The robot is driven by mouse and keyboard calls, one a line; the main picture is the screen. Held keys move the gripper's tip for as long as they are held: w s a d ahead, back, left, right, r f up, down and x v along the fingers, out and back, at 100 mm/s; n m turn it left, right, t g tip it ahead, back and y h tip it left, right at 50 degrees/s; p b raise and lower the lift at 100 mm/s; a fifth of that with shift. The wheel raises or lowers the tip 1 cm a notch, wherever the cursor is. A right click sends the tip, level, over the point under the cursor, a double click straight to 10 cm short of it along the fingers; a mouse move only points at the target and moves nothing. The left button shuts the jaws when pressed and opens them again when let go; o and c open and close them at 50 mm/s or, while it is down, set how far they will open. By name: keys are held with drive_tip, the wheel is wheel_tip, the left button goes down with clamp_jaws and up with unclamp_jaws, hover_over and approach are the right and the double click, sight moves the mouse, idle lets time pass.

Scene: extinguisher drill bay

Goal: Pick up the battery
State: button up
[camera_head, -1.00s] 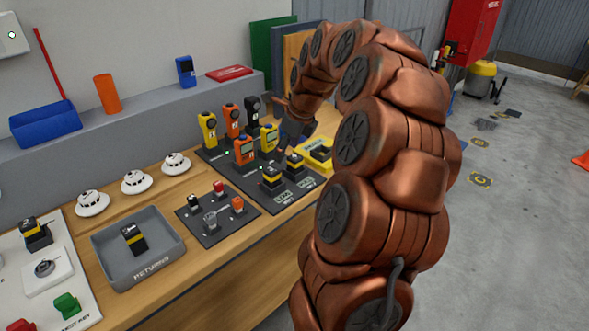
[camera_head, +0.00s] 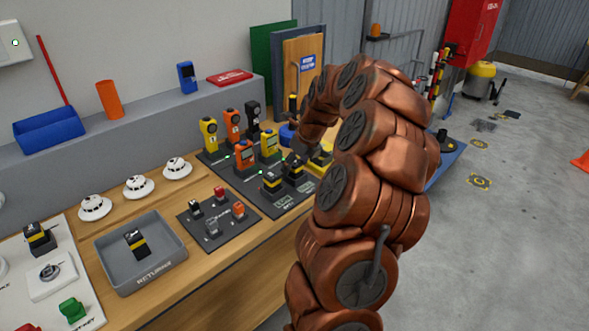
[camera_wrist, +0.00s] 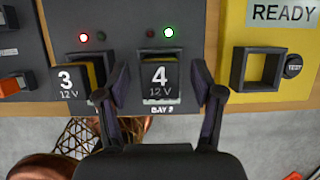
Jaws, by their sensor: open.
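In the wrist view, a black battery marked "4 12 V" (camera_wrist: 160,78) sits in a charger bay, with a green light lit above it. My gripper (camera_wrist: 161,88) is open, with one finger on each side of this battery. The left finger lies between it and a second battery marked "3 12 V" (camera_wrist: 77,80), whose bay shows a red light. I cannot tell whether the fingers touch battery 4. In the head view, two black and yellow batteries (camera_head: 273,181) stand in the charger, and my arm hides most of the gripper.
A yellow "READY" tester (camera_wrist: 240,70) with an empty square socket is right of the charger. A grey returns tray (camera_head: 172,266) holds another battery (camera_head: 136,241). Yellow and orange handheld meters (camera_head: 243,155) stand behind the charger batteries. Floor lies beyond the bench edge.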

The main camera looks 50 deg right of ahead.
drive_tip(key=shift+w+f, duration=0.1)
drive_tip(key=shift+f, duration=0.2)
clamp_jaws()
idle(0.4)
